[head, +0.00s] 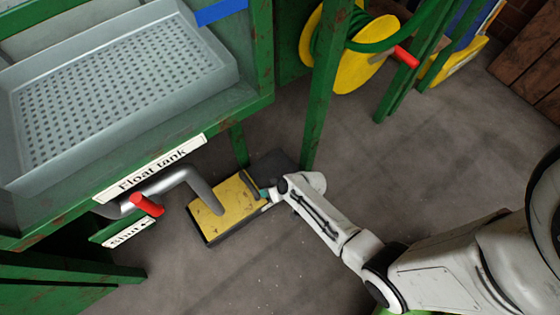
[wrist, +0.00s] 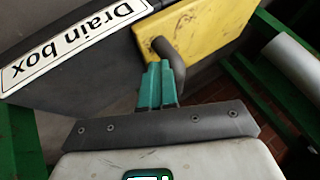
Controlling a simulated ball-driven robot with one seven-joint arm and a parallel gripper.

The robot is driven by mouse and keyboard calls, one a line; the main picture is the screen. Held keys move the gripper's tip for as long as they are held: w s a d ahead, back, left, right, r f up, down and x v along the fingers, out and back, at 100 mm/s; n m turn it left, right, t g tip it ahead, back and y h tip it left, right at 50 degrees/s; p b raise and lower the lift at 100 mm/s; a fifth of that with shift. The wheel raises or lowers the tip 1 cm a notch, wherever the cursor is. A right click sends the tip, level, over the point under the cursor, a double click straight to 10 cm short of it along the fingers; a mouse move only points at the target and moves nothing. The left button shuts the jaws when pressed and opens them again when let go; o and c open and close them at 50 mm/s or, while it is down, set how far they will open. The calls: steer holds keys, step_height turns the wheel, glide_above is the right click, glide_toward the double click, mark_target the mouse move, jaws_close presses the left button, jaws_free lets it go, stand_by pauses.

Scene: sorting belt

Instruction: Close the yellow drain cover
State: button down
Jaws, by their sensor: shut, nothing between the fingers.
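The yellow drain cover (head: 235,205) lies low at the floor in the head view, beneath the bent grey pipe. Dark box surface (head: 278,162) shows beyond its right end. In the wrist view the yellow cover (wrist: 205,28) is at the top centre, beside the dark box (wrist: 95,72) labelled "Drain box". A curved grey piece (wrist: 168,52) stands in front of the yellow. My gripper (head: 262,192) is at the cover's right end. Its teal fingers (wrist: 159,72) are shut and empty, with tips close to the curved piece. I cannot tell whether they touch.
A green frame holds a grey perforated tray (head: 225,72) and a "Float tank" label (head: 150,168) at left. A red-handled grey pipe (head: 185,175) reaches over the cover. A green post (head: 325,90) and yellow hose reel (head: 350,70) stand behind. Floor at right is clear.

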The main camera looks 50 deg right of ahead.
steer(key=shift+w+a, duration=0.2)
steer(key=shift+a, duration=0.35)
steer(key=shift+w+a, duration=0.15)
steer(key=shift+a, duration=0.35)
steer(key=shift+a, duration=0.1)
steer(key=shift+r, duration=0.15)
